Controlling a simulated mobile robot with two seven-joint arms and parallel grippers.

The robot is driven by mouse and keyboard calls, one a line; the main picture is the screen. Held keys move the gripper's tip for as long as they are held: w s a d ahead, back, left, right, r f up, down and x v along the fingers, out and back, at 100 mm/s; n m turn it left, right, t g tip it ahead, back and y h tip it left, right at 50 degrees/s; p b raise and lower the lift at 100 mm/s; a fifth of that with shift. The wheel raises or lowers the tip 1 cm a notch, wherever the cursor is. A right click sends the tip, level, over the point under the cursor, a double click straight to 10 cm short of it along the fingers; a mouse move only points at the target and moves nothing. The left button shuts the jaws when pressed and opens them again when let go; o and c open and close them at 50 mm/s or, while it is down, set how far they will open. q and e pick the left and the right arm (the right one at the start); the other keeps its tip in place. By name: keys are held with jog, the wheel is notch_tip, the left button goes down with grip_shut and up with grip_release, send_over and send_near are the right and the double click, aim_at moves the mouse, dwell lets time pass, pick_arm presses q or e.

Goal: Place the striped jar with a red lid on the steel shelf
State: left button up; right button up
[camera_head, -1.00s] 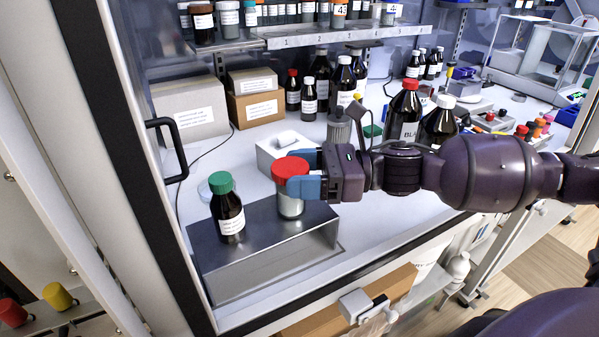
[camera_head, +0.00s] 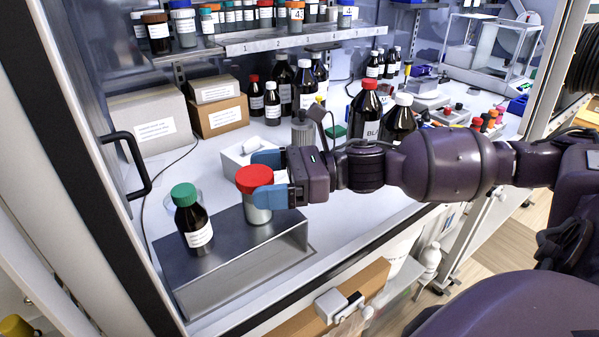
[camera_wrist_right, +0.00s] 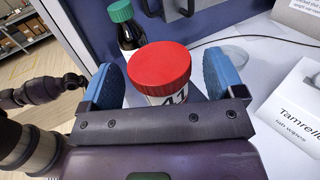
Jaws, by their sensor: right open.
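The jar with a red lid (camera_head: 256,190) stands upright on the low steel shelf (camera_head: 200,277) at the front, right of a green-capped brown bottle (camera_head: 194,220). Its body looks pale grey; a label with dark digits partly shows in the right wrist view, where the red lid (camera_wrist_right: 160,68) sits between the fingers. My right gripper (camera_head: 267,178) is open, its blue fingers on either side of the jar, with gaps beside the lid. Whether a fingertip touches the jar is not clear. My left gripper is not in view.
A numbered metal rack (camera_head: 290,38) with several jars hangs at the back. A white wipes box (camera_head: 238,165) stands just behind the gripper. Dark bottles (camera_head: 398,122) stand behind my right arm. A black door handle (camera_head: 135,165) is at left; cartons (camera_head: 150,122) stand behind.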

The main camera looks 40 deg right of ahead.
jog(key=p+v, duration=0.2)
jog(key=v, duration=0.9)
jog(key=shift+s+d, duration=0.2)
jog(key=shift+d, duration=0.15)
jog(key=shift+f, duration=0.1)
dwell(0.5)
